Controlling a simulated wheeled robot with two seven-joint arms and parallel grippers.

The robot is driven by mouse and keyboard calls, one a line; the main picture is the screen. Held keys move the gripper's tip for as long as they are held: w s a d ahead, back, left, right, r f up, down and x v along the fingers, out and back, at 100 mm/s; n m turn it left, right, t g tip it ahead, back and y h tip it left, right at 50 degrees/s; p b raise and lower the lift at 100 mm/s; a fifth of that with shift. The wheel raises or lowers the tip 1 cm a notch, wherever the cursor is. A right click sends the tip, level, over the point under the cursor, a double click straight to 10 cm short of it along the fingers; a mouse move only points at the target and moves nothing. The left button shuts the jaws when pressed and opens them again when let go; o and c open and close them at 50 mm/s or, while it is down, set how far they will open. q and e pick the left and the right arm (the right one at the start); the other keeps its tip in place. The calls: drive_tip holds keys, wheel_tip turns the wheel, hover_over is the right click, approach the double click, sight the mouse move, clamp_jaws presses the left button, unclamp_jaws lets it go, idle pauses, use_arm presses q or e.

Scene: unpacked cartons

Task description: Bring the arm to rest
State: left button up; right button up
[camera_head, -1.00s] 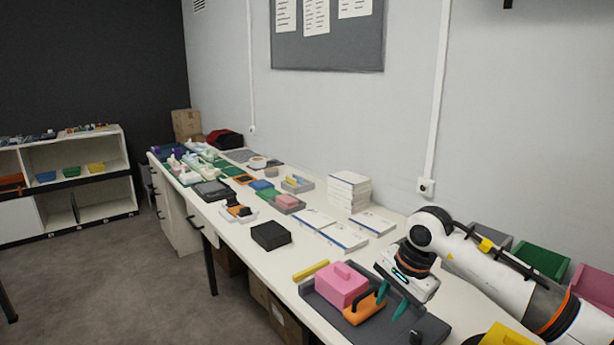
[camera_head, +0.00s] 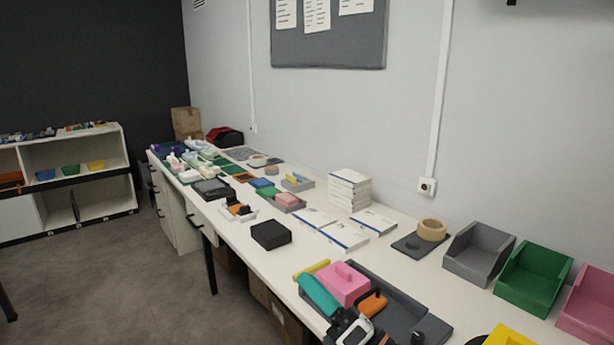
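The long white table carries a black box (camera_head: 271,235), stacked white boxes (camera_head: 349,190), and a tape roll (camera_head: 432,229) on a dark pad. Grey (camera_head: 479,252), green (camera_head: 533,278) and pink (camera_head: 590,305) bins stand at right. A yellow thing (camera_head: 508,338) lies at the bottom right.

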drive_tip(key=d+f+m+t+h, duration=0.55)
drive_tip(key=d+m+h, duration=0.5)
drive_tip(key=m, duration=0.65)
drive_tip(key=s+d+f+m+g+h, duration=0.35)
drive_tip(key=f+m, duration=0.25)
drive_tip(key=f, duration=0.2)
drive_tip(key=s+d+f+m+g+h, duration=0.3)
drive_tip(key=d+f+m+g+h, duration=0.15)
drive_tip(key=f, duration=0.25)
drive_tip(key=s+f+m+g+y, duration=0.1)
drive_tip(key=s+f+m+g, duration=0.35)
drive_tip(key=s, duration=0.55)
drive_tip(key=s+f+m+g, duration=0.3)
drive_tip(key=s+f+g, duration=0.25)
drive_tip(key=s, duration=0.45)
drive_tip(key=s+f+x, duration=0.1)
drive_tip(key=s+x, duration=0.2)
drive_tip(key=x, duration=0.9)
drive_tip(key=s+x, duration=0.3)
drive_tip(key=x, duration=0.9)
drive_tip(key=s+d+f+g, duration=0.1)
drive_tip(key=s+d+f, duration=0.1)
drive_tip(key=s+f, duration=0.6)
drive_tip(key=s+d+f+n, duration=0.1)
drive_tip(key=s+d+f, duration=0.1)
drive_tip(key=s+f, duration=0.6)
drive_tip(key=shift+s+f+g+p, duration=0.3)
drive_tip(key=shift+f+g+p, duration=0.05)
drive_tip(key=shift+f, duration=0.35)
